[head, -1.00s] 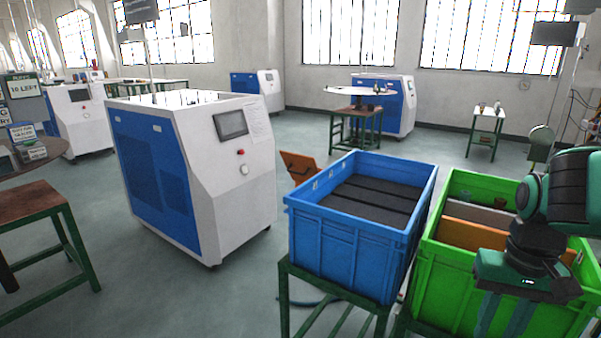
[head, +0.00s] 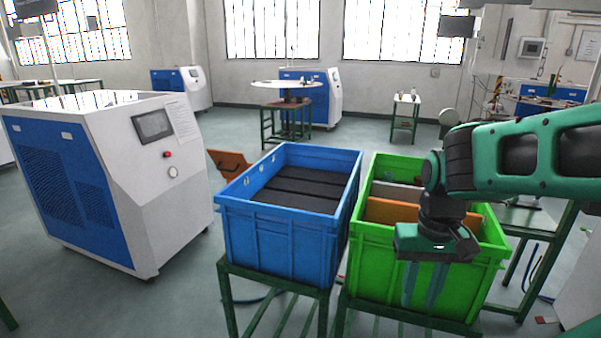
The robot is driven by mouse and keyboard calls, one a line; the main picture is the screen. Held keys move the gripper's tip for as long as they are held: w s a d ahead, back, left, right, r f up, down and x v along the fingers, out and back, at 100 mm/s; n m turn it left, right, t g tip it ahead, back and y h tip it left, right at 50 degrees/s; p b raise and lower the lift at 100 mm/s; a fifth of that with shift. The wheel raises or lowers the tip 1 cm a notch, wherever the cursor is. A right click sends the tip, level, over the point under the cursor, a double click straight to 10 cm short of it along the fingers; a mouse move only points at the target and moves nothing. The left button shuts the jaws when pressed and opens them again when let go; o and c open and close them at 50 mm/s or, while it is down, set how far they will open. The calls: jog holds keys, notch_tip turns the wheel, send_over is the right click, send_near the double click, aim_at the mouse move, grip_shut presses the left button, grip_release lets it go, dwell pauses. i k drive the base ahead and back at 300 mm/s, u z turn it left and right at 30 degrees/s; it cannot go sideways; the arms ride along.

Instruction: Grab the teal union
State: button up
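I cannot make out a teal union in the head view. My gripper (head: 423,287) hangs pointing down at the near side of the green crate (head: 365,272), in front of its near wall as seen here. Its two teal fingers are apart, with nothing seen between them. The green crate holds an orange panel (head: 385,211) and a grey panel (head: 392,191). Small items near its back are too small to tell, and my arm hides part of its inside.
A blue crate (head: 285,245) with dark padded contents stands left of the green one, on a green-legged stand. A blue and white machine (head: 150,200) is further left. A small white table (head: 406,100) stands at the back.

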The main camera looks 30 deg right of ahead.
aim_at(388, 175)
jog(key=k, duration=1.3)
jog(key=z, duration=0.6)
jog(key=i, duration=1.55)
jog(key=u, duration=0.25)
